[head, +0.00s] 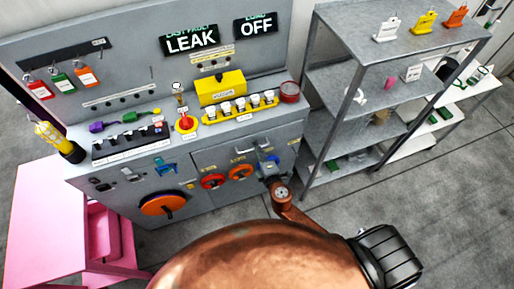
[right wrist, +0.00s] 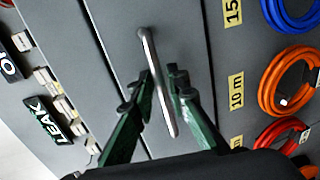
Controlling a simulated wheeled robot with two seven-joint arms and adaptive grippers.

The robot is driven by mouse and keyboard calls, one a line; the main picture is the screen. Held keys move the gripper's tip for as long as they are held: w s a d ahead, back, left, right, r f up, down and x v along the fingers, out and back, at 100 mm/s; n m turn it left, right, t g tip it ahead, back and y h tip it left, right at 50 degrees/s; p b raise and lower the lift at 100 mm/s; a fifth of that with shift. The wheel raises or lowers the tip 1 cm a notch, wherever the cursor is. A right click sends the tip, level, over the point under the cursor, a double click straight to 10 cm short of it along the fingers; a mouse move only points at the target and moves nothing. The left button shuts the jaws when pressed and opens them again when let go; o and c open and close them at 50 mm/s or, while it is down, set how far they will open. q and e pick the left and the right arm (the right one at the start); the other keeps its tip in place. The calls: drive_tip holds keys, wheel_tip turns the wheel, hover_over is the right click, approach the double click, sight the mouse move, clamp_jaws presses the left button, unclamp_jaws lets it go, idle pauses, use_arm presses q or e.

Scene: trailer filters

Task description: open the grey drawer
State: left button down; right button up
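The grey drawer (head: 215,155) is a flat panel in the front of the grey console, and it looks flush with the front. Its metal bar handle (head: 250,146) shows above the coils; the handle (right wrist: 147,45) crosses the middle of the right wrist view. My right gripper (head: 273,167) is at the console front, near the handle's right end. Contact is hard to see exactly. My left gripper is not in view.
Red (head: 212,182), orange (head: 240,172) and blue coils hang below the drawer, close to my right gripper. A grey shelf rack (head: 340,75) stands to the right. A pink table (head: 40,225) stands at the left. The floor between console and rack is clear.

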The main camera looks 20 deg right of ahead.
drive_tip(key=shift+w, duration=0.35)
drive_tip(key=shift+c, duration=0.6)
clamp_jaws()
drive_tip(key=shift+s+f, duration=0.1)
drive_tip(key=shift+s, duration=0.05)
